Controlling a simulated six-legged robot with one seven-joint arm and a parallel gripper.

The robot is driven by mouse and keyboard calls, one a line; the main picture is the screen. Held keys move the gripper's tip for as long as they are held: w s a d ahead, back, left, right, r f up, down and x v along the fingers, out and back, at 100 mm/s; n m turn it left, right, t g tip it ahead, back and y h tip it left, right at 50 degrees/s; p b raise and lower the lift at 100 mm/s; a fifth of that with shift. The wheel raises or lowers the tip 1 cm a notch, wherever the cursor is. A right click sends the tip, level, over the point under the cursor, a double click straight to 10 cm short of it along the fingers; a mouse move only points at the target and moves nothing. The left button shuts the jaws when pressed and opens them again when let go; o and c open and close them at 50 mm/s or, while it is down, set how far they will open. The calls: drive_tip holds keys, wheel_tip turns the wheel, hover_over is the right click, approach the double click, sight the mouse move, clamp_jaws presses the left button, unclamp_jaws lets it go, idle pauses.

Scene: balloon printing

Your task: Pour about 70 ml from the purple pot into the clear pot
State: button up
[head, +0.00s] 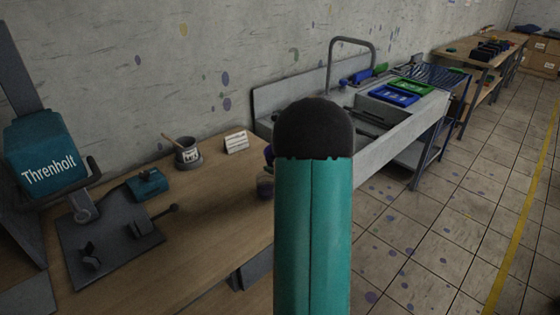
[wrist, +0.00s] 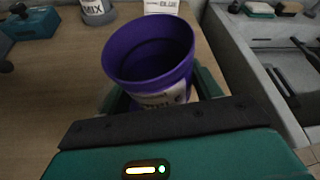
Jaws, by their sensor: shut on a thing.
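The purple pot (wrist: 150,50) fills the middle of the wrist view, with its open mouth toward the camera and a pale label on its side. My gripper (wrist: 160,92) is shut on it, with a finger on either side. The liquid level in either pot cannot be made out.
A grey MIX pot (head: 188,157) with a stick and a white card (head: 236,143) stand at the back of the wooden table (head: 210,215). A teal Threnholt press (head: 45,155) is at the left. A sink (head: 385,115) with trays lies beyond my arm.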

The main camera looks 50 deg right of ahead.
idle(0.3)
drive_tip(key=shift+w+a+r+m+y, duration=0.1)
drive_tip(key=shift+a+r+m+y, duration=0.55)
drive_tip(key=shift+m, duration=0.35)
drive_tip(key=shift+d, duration=0.1)
